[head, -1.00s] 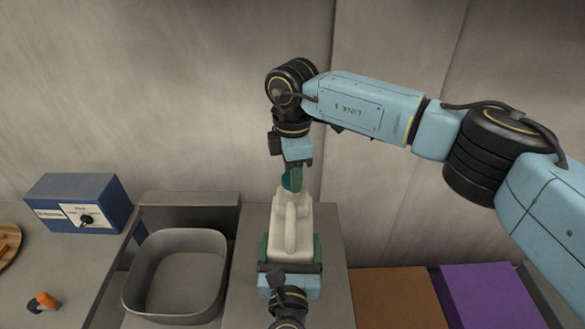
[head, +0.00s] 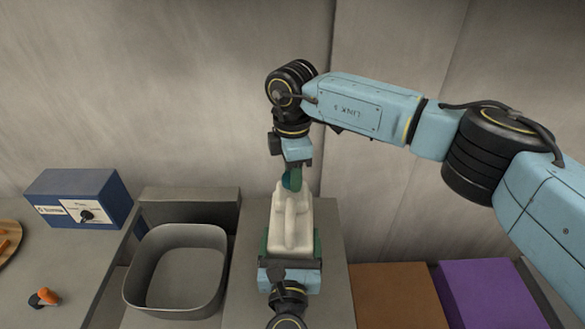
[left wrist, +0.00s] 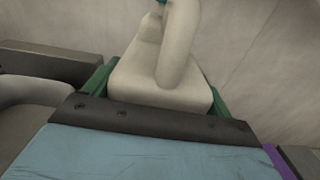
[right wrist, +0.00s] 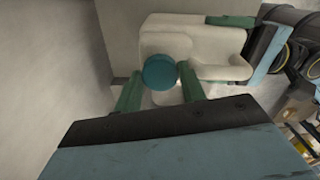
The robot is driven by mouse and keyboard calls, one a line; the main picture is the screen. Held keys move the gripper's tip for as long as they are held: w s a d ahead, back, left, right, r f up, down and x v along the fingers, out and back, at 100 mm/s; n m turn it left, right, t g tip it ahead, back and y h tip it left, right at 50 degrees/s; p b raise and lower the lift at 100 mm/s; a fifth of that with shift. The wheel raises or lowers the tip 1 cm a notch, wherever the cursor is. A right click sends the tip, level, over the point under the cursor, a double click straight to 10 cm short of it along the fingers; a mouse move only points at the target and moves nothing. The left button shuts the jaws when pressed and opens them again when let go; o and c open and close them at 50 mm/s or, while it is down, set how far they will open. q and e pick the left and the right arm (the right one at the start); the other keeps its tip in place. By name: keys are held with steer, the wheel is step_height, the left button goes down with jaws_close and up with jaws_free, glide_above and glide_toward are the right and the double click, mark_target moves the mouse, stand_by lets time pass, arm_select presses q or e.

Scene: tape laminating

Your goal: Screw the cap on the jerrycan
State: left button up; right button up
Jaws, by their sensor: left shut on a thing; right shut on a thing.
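The off-white jerrycan (head: 291,222) stands on the grey worktop with its handle on top. My left gripper (head: 291,243) is shut on its body from the near side, with green fingers on both sides; the left wrist view shows the jerrycan (left wrist: 165,75) between them. My right gripper (head: 292,181) comes down from above at the jerrycan's far end. It is shut on the teal cap (right wrist: 159,71), which sits between its fingers in the right wrist view. The cap is at the jerrycan's spout. The contact there is hidden, and I cannot tell if the threads engage.
A grey open bin (head: 134,285) stands left of the jerrycan. A blue box with a dial (head: 108,193) is farther left, near an orange and black object (head: 45,298). A brown block (head: 395,295) and a purple block (head: 490,295) lie to the right.

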steer(key=m, duration=0.6)
steer(key=shift+m, duration=0.4)
steer(key=o, duration=0.9)
steer(key=shift+o, duration=0.2)
steer(key=shift+r, duration=2.25)
steer(key=shift+c, duration=0.3)
